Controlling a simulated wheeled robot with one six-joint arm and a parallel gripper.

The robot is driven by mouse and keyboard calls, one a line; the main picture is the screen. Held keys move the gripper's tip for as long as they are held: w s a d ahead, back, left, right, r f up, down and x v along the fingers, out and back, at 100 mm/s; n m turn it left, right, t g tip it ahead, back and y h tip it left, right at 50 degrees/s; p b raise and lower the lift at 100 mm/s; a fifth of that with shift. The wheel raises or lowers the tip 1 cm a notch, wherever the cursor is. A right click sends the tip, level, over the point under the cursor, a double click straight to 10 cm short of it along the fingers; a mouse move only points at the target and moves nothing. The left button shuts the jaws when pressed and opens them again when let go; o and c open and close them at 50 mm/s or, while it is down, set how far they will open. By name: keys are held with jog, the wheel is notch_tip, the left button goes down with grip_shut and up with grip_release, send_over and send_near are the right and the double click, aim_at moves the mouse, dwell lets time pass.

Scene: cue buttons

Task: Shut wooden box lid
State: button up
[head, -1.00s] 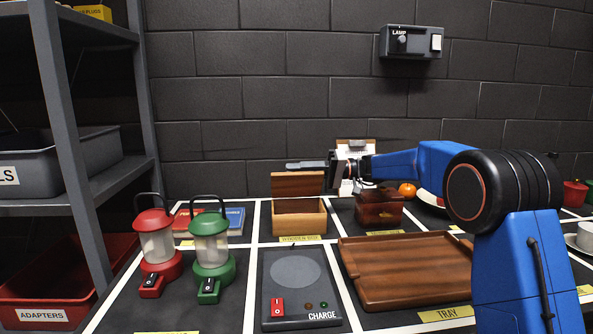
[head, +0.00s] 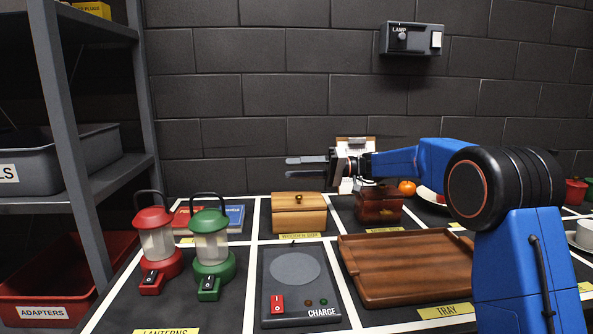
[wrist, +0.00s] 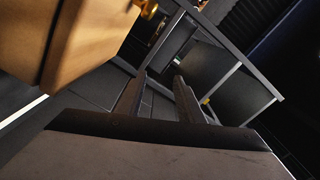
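The wooden box (head: 299,222) stands on the table behind its yellow label. Its lid (head: 299,200) lies down on the box and looks closed, with a small brass knob on top. My gripper (head: 290,167) is above and behind the box, apart from it in the head view, pointing left. Its two fingers are spread with nothing between them. In the wrist view the fingers (wrist: 160,78) are also apart and empty. The box (wrist: 70,35) fills the upper left of that view, with its knob (wrist: 148,9) at the top edge.
A darker wooden box (head: 379,205) stands just right of the wooden box. A tray (head: 405,268), a charge pad (head: 293,283) and two lanterns (head: 211,250) are in front. A shelf unit (head: 65,110) stands at the left.

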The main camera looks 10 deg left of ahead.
notch_tip(320, 180, up, 10)
dwell(0.5)
